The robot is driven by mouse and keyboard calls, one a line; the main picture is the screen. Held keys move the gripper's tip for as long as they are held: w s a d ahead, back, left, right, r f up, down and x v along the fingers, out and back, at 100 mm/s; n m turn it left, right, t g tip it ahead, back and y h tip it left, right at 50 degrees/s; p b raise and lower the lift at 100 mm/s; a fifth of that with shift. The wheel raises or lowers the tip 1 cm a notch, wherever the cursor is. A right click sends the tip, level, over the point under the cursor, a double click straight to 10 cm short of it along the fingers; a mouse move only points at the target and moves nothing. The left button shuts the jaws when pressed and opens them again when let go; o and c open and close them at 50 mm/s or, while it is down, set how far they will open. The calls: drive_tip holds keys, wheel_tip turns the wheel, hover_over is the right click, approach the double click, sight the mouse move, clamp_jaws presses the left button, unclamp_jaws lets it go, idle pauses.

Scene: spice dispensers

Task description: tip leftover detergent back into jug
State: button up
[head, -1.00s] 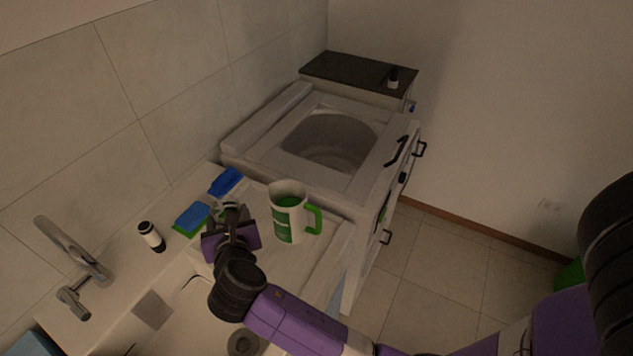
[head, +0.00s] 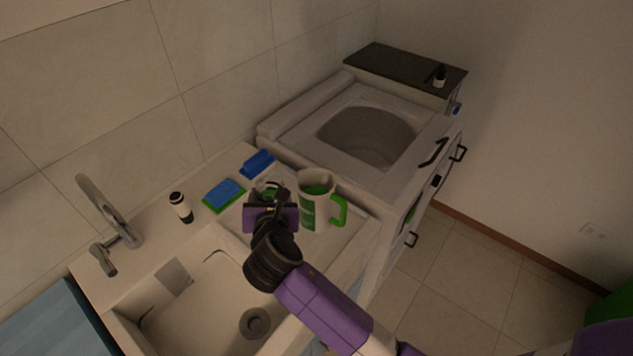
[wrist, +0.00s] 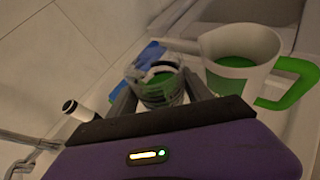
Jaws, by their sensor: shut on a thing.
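The jug (head: 313,206) is white with a green label and a green handle on its right side. It stands upright on the counter, and green liquid shows inside it in the wrist view (wrist: 236,62). My gripper (wrist: 160,92) is shut on a small clear cup (wrist: 158,86) with green liquid in it. The cup is just left of the jug, apart from it, and looks roughly upright. In the head view my gripper (head: 271,196) hides most of the cup. I cannot tell whether the cup touches the counter.
A blue and green sponge (head: 224,195), a blue object (head: 257,163) and a white bottle with a dark cap (head: 181,207) stand left of my gripper. The sink (head: 215,310) and faucet (head: 105,215) are in front.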

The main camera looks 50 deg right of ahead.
sight(272, 179)
drive_tip(key=shift+m+y, duration=0.6)
drive_tip(key=shift+m, duration=0.2)
drive_tip(key=r, duration=0.1)
drive_tip(key=d+r, duration=0.1)
drive_tip(key=r+p, duration=0.1)
drive_tip(key=r, duration=0.1)
drive_tip(key=shift+s+d+r, duration=0.1)
drive_tip(key=shift+s+d, duration=0.05)
drive_tip(key=shift+s, duration=0.2)
drive_tip(key=shift+s+d+r+m+t+y, duration=0.25)
drive_tip(key=shift+d+r+m, duration=0.1)
drive_tip(key=shift+r, duration=0.15)
drive_tip(key=shift+s+d+r+m+t+y, duration=0.15)
drive_tip(key=shift+d+r+m+y, duration=0.15)
drive_tip(key=shift+r, duration=0.2)
drive_tip(key=shift+s+d+r+m+y, duration=0.15)
drive_tip(key=shift+d+r+m+y, duration=0.1)
drive_tip(key=shift+d+m, duration=0.1)
drive_tip(key=shift+d, duration=0.1)
drive_tip(key=shift+s+d+r+m+t+y, duration=0.1)
drive_tip(key=shift+d+r+m+t+y, duration=0.05)
drive_tip(key=shift+r+m+t+y, duration=0.35)
drive_tip(key=shift+f+m, duration=0.3)
drive_tip(key=shift+f+m+t+y+b, duration=0.55)
drive_tip(key=shift+m+y+b, duration=0.2)
drive_tip(key=shift+b, duration=1.5)
drive_tip(key=shift+s+d+r+m+t+y+b, duration=0.15)
drive_tip(key=shift+r+m+t+y+b, duration=0.2)
drive_tip(key=shift+m+b, duration=0.35)
